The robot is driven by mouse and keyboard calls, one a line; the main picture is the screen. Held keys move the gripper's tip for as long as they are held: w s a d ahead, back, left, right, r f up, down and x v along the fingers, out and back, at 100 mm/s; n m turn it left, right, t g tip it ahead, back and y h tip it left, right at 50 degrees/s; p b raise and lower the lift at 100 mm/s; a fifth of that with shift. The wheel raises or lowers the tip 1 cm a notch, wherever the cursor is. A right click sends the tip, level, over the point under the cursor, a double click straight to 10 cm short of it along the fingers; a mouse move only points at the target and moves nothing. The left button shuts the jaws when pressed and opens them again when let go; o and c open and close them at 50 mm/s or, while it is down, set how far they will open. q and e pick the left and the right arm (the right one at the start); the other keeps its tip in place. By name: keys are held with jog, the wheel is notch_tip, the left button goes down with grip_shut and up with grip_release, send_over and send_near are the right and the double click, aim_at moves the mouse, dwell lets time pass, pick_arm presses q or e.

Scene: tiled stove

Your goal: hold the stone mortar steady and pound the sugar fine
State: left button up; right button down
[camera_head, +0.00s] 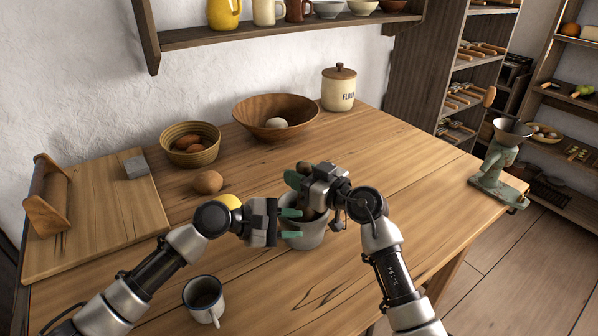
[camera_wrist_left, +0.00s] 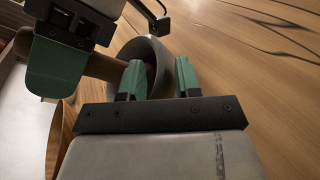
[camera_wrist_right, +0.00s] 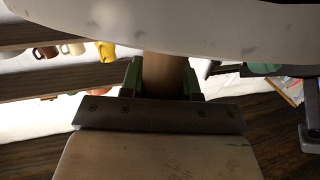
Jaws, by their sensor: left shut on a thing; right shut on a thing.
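The grey stone mortar (camera_head: 311,238) stands on the wooden table, partly hidden by my grippers. My left gripper (camera_head: 290,223) is shut on its wall from the left; the left wrist view shows the fingers (camera_wrist_left: 158,80) at the mortar's side (camera_wrist_left: 150,56). My right gripper (camera_head: 299,181) is above the mortar, shut on a brown wooden pestle. The pestle (camera_wrist_right: 165,75) stands between its fingers in the right wrist view, and its shaft (camera_wrist_left: 112,68) runs toward the mortar in the left wrist view. The sugar is hidden inside the mortar.
A grey mug (camera_head: 204,297) stands at the front left. A brown round item (camera_head: 208,181) and a yellow one (camera_head: 230,201) lie beside my left arm. A basket (camera_head: 190,155), wooden bowl (camera_head: 244,112) and flour jar (camera_head: 338,90) stand behind.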

jog(key=shift+f, duration=0.85)
jog(key=shift+r, duration=1.25)
jog(key=shift+f, duration=0.1)
jog(key=shift+f, duration=1.15)
jog(key=shift+r, duration=1.25)
jog(key=shift+f, duration=0.1)
